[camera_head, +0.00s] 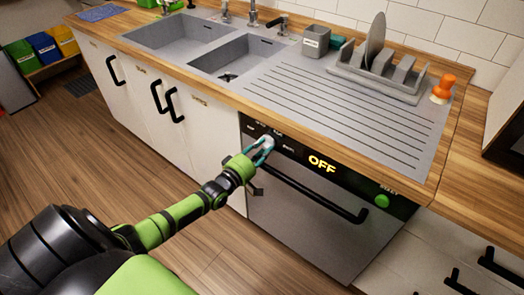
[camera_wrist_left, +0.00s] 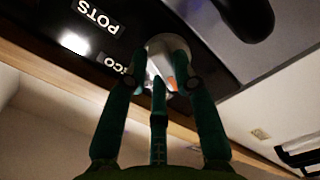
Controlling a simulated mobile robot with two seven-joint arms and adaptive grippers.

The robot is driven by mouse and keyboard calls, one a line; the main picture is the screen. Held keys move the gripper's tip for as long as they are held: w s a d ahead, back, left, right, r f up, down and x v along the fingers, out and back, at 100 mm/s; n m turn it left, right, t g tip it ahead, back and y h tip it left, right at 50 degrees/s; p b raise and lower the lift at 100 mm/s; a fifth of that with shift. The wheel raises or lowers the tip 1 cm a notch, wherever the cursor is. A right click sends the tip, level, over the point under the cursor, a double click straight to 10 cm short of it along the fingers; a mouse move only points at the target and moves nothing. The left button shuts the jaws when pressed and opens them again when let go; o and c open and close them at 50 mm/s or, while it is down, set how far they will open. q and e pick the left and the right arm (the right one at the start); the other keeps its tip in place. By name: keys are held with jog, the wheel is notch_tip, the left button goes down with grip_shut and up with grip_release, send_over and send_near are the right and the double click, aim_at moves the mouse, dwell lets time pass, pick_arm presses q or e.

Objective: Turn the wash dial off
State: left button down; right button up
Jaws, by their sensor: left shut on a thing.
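The wash dial (camera_head: 268,142) is a light grey knob at the left end of the black dishwasher panel. It also shows in the left wrist view (camera_wrist_left: 160,58), with a small orange mark on it. My left gripper (camera_head: 262,148) reaches the panel from the left, with its fingers closed around the dial. In the left wrist view the green fingers (camera_wrist_left: 164,72) sit on both sides of the dial and hide part of it. The panel display (camera_head: 322,164) reads "OFF" in yellow. Labels "POTS" and part of "ECO" show beside the dial. My right gripper is not in view.
The dishwasher door has a long black handle (camera_head: 318,196) below the panel and a round green button (camera_head: 382,201) at its right. The wooden counter edge (camera_head: 330,148) runs just above the panel. A double sink (camera_head: 205,50) and a dish rack (camera_head: 376,78) are on top.

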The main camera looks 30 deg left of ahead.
pick_arm(q)
jog(key=shift+n, duration=0.5)
jog(key=c, duration=1)
grip_release()
jog(key=shift+s, duration=0.1)
jog(key=s, duration=0.8)
jog(key=s+a, duration=0.1)
jog(key=s, duration=0.2)
jog(key=shift+s, duration=0.4)
